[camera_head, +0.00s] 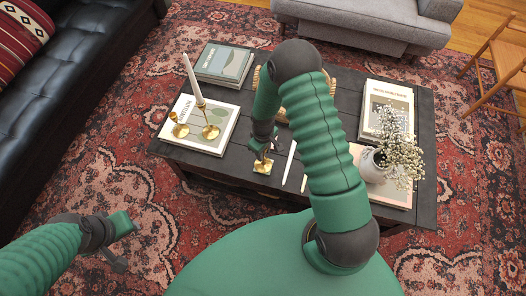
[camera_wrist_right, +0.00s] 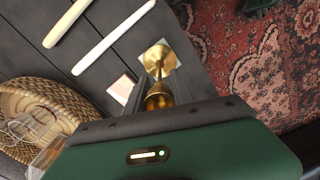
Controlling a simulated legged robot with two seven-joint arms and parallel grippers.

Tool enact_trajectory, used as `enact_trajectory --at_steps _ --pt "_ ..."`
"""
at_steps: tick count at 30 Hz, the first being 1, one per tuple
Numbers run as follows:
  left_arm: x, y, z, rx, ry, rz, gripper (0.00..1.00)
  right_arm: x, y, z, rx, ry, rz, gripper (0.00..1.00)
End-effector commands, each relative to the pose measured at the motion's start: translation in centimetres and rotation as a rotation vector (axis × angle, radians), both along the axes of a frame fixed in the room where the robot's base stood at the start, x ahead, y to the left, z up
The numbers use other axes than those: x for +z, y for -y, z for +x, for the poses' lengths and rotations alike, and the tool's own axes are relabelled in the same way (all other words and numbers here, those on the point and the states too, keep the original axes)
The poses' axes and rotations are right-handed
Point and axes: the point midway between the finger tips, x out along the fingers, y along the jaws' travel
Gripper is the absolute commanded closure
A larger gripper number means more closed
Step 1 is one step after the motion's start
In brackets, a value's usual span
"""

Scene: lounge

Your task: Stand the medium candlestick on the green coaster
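The medium candlestick (camera_wrist_right: 158,97) is brass with a round foot and stands upright, as far as I can see, on the green coaster (camera_wrist_right: 176,66). The foot covers most of the coaster, and only pale green corners show. In the head view the brass foot (camera_head: 263,166) is at the table's near edge. My left gripper (camera_head: 117,250) hangs over the rug, away from the table, with unclear fingers.
A tall candlestick with a candle (camera_head: 209,130) and a small one (camera_head: 179,130) stand on a book at left. Loose white candles (camera_wrist_right: 115,38) and a pinkish coaster (camera_wrist_right: 122,88) lie beside the medium candlestick. A wicker tray (camera_wrist_right: 50,100) is behind; a flower vase (camera_head: 374,165) stands right.

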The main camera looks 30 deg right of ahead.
Motion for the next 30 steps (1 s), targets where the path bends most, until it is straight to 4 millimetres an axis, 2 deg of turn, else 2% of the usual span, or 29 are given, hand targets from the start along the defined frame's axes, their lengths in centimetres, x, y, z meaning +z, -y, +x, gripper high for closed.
enact_trajectory --at_steps 1,4,5,12,15,17,27,30 --pt "0.0 0.0 0.0 0.000 0.000 0.000 0.64 0.0 0.0 0.0 0.000 0.000 0.000 0.64" --pt "0.0 0.0 0.0 0.000 0.000 0.000 0.64 0.0 0.0 0.0 0.000 0.000 0.000 0.51" --pt "0.0 0.0 0.0 0.000 0.000 0.000 0.64 0.0 0.0 0.0 0.000 0.000 0.000 0.50" --pt "0.0 0.0 0.0 0.000 0.000 0.000 0.64 0.1 0.0 0.0 0.000 0.000 0.000 0.50" --pt "0.3 0.0 0.0 0.000 0.000 0.000 0.64 0.7 0.0 0.0 0.000 0.000 0.000 0.50" --pt "0.5 0.0 0.0 0.000 0.000 0.000 0.64 1.6 0.0 0.1 0.000 0.002 0.000 0.50" --pt "2.1 0.0 0.0 0.000 0.000 0.000 0.64 10.1 0.0 0.1 -0.001 0.003 -0.001 0.50" --pt "2.3 0.0 0.0 0.000 0.000 0.000 0.64 11.5 0.0 0.1 0.000 0.002 0.000 0.50"
